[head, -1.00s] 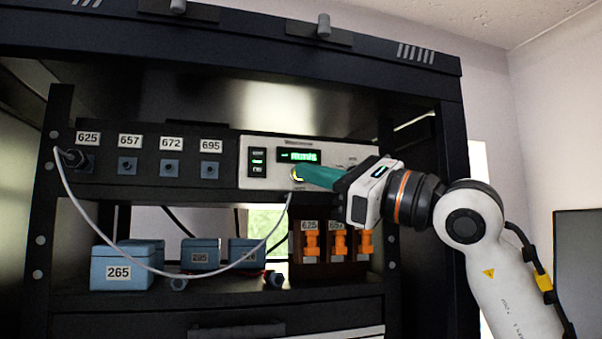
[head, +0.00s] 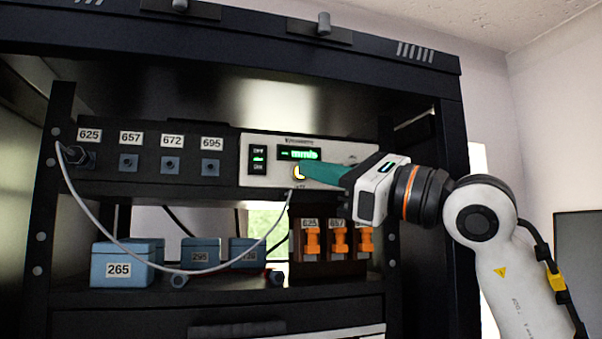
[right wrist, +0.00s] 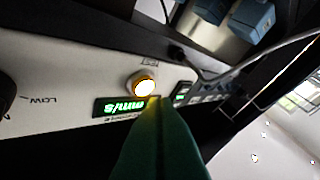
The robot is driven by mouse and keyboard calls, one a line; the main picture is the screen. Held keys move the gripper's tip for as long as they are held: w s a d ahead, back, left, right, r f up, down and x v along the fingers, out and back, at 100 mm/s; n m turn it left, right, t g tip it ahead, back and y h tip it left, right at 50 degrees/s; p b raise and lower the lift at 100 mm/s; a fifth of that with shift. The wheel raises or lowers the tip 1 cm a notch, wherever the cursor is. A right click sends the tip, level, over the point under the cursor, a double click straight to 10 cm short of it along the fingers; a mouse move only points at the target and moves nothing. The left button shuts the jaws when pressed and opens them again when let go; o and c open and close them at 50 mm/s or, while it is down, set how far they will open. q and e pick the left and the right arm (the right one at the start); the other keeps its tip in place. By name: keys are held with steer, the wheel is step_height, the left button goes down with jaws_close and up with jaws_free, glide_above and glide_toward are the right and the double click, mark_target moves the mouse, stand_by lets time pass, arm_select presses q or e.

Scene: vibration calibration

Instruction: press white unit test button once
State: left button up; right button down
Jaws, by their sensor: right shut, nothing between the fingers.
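The white unit (head: 345,149) sits in the rack's upper shelf, with a green lit display (head: 298,154) and a black rocker switch (head: 258,160). Its round test button (head: 298,174) glows yellow below the display, partly hidden by my fingers in the head view. The whole button (right wrist: 145,84) shows in the right wrist view. My right gripper (head: 304,168) is shut and empty, its teal fingers pointing at the panel. In the right wrist view the fingertips (right wrist: 158,101) lie beside the button, over the display's edge. I cannot tell how far they stand off the panel. My left gripper is not in view.
Numbered sockets (head: 129,163) line the black panel on the left. A white cable (head: 98,222) droops from the far-left socket to the unit. Blue boxes (head: 119,271) and a dark holder with orange clips (head: 313,240) stand on the shelf below.

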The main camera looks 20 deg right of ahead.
steer(key=s+b, duration=0.2)
steer(key=s, duration=0.3)
steer(key=shift+d, duration=0.1)
stand_by(1.5)
